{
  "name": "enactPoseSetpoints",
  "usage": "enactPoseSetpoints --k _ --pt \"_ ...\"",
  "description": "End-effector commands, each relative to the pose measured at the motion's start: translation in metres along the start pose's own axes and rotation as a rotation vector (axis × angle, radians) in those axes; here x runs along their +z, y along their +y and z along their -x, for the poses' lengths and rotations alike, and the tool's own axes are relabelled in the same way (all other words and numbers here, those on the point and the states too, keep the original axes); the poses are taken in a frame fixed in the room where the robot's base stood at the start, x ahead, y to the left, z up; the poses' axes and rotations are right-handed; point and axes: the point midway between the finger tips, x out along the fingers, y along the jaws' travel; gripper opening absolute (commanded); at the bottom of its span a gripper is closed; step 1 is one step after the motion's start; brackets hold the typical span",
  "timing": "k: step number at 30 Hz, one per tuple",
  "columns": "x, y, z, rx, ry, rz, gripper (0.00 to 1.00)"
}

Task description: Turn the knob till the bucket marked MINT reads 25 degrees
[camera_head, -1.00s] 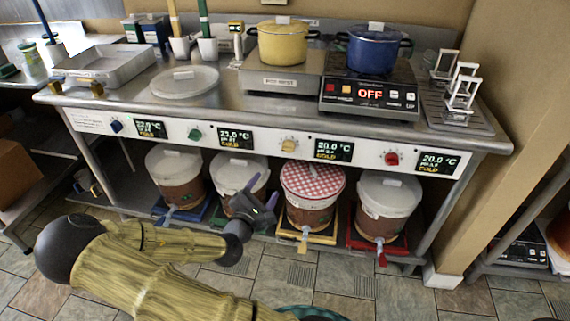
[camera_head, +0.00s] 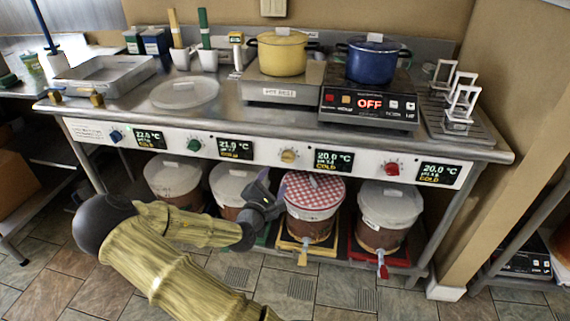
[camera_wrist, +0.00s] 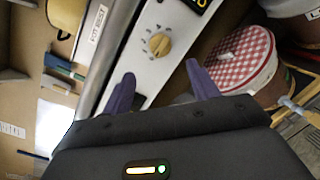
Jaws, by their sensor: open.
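A white panel carries a blue knob (camera_head: 115,136), a green knob (camera_head: 194,145), a yellow knob (camera_head: 289,156) and a red knob (camera_head: 392,168). Displays to their right read 22.0 (camera_head: 150,138), 21.0 (camera_head: 235,149), 20.0 (camera_head: 333,160) and 20.0 °C (camera_head: 439,173). Below stand a left bucket (camera_head: 172,176), a second bucket (camera_head: 232,180), a gingham-lidded bucket (camera_head: 313,195) and a right bucket (camera_head: 387,210). I cannot read MINT on any. My gripper (camera_head: 268,190) is open and empty, below and left of the yellow knob. In the wrist view, the yellow knob (camera_wrist: 157,44) lies beyond the fingertips, apart from them.
The steel counter (camera_head: 235,115) above holds a yellow pot (camera_head: 282,55), a blue pot (camera_head: 372,62) and a hot plate reading OFF (camera_head: 369,103). The counter's front edge overhangs the panel. A table leg (camera_head: 447,225) stands at the right. Floor in front is open.

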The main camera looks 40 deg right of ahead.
Motion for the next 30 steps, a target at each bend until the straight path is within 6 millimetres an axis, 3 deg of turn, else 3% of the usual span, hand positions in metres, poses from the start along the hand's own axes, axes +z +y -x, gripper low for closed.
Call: enactPoseSetpoints --k 15,20,28,30 --pt "0.001 -0.001 -0.088 -0.001 -0.002 -0.003 0.6" --pt "0.001 -0.001 -0.1 -0.001 -0.001 0.0 0.6" --pt "0.001 0.0 -0.1 -0.001 0.0 0.0 0.6" --pt "0.001 0.0 -0.1 -0.001 0.0 0.0 0.46"
